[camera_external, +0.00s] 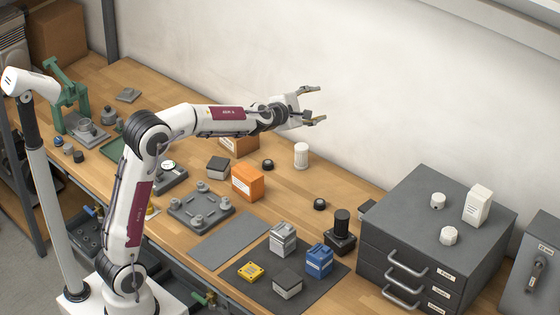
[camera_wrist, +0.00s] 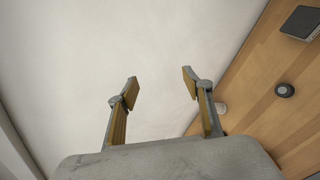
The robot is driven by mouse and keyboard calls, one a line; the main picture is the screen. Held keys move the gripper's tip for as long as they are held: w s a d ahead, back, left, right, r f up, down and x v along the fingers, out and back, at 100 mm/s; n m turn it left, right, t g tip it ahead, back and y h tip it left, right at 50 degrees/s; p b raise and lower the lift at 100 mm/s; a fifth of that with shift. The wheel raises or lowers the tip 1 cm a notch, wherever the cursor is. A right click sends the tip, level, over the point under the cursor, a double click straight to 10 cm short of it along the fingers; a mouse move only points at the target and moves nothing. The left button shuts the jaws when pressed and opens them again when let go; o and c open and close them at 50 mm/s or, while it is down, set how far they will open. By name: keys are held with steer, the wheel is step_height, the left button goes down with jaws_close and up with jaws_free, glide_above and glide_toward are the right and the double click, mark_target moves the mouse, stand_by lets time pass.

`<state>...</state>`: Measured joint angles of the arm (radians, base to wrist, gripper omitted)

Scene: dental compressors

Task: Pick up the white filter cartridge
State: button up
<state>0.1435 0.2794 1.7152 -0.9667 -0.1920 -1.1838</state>
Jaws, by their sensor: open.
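A white ribbed cylinder (camera_external: 301,155), which looks like the filter cartridge, stands upright on the wooden bench close to the back wall. My gripper (camera_external: 317,105) is open and empty, raised in the air above the cylinder and apart from it. In the wrist view my gripper (camera_wrist: 160,86) has its two fingers spread, with only the pale wall between them. A small whitish thing (camera_wrist: 221,108) shows just beside the right finger, partly hidden. It may be the same cylinder.
An orange box (camera_external: 247,182) and a black round cap (camera_external: 267,165) stand near the cylinder. A grey drawer cabinet (camera_external: 385,240) with white parts on top is at the right. A dark mat (camera_external: 262,290) holds several small parts. The wall (camera_external: 240,60) rises close behind.

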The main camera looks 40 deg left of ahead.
steer(key=w+a+f+n+y, duration=0.2)
steer(key=w+f+n+y, duration=0.15)
steer(key=w+n, duration=0.25)
steer(key=n+g+y, duration=0.3)
steer(key=n+y, duration=0.2)
steer(key=n, duration=0.5)
glide_above(303, 151)
steer(key=s+d, duration=0.1)
steer(key=d, duration=0.5)
step_height(303, 151, down, 15)
steer(key=f+n+g, duration=0.1)
steer(key=f+n, duration=0.1)
steer(key=f, duration=0.1)
steer(key=s+a+f+n+y, duration=0.1)
steer(key=f+n, duration=0.1)
steer(key=f, duration=0.1)
steer(key=s+a+f+n+g, duration=0.1)
steer(key=f, duration=0.2)
steer(key=shift+f+n+g+y, duration=0.1)
steer(key=shift+n+g+y, duration=0.2)
steer(key=shift+n+y, duration=0.1)
steer(key=shift+x, duration=1.25)
steer(key=shift+a, duration=0.1)
steer(key=shift+x, duration=2.55)
